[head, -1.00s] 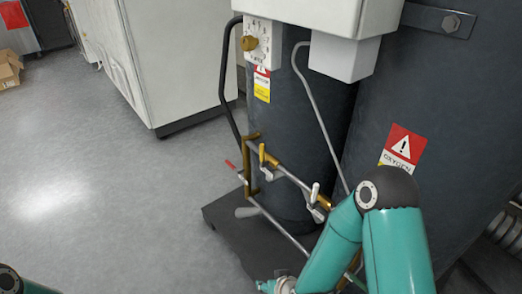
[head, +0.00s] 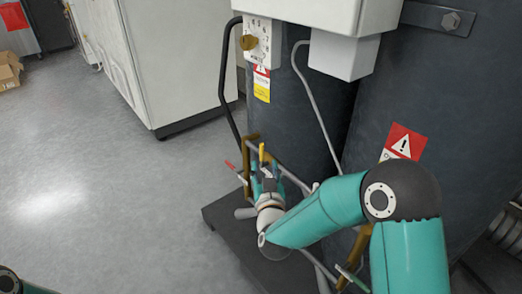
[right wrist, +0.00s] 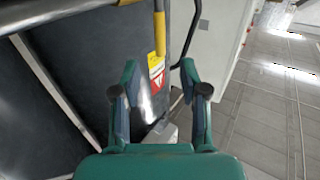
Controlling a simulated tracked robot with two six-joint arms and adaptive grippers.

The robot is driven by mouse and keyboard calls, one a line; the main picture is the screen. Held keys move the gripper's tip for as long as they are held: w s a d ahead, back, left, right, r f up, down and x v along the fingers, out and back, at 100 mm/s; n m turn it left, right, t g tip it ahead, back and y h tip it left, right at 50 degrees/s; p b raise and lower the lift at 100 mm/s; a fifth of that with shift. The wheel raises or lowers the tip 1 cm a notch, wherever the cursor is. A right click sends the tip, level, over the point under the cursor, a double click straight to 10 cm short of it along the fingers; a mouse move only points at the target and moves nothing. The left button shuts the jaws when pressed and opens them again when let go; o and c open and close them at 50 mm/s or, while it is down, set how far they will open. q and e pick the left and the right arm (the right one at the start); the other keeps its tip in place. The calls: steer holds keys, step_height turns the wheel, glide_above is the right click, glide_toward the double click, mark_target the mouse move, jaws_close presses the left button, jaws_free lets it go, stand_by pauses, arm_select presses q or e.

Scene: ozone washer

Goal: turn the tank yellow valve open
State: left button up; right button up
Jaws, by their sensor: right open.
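The yellow valve handle (head: 262,152) stands upright on the pipework at the front of the dark tank (head: 300,110). In the right wrist view the yellow handle (right wrist: 159,35) hangs from the top edge, beyond the fingertips and roughly centred between them. My right gripper (head: 267,179) is just below and very close to the handle in the head view. Its fingers (right wrist: 159,75) are spread with nothing between them. The gripper and wrist hide part of the pipes and valve body. My left gripper is out of view.
A red handle (head: 231,166) sticks out left of the yellow one. A green handle (head: 352,279) is low on the right. A second oxygen tank (head: 440,140) stands at the right. A white cabinet (head: 175,60) is behind, with open floor (head: 90,190) at left.

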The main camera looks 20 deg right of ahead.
mark_target(262, 151)
steer(key=w, duration=0.3)
steer(key=w+d, duration=0.1)
steer(key=w, duration=0.4)
steer(key=shift+w+d, duration=0.35)
jaws_close()
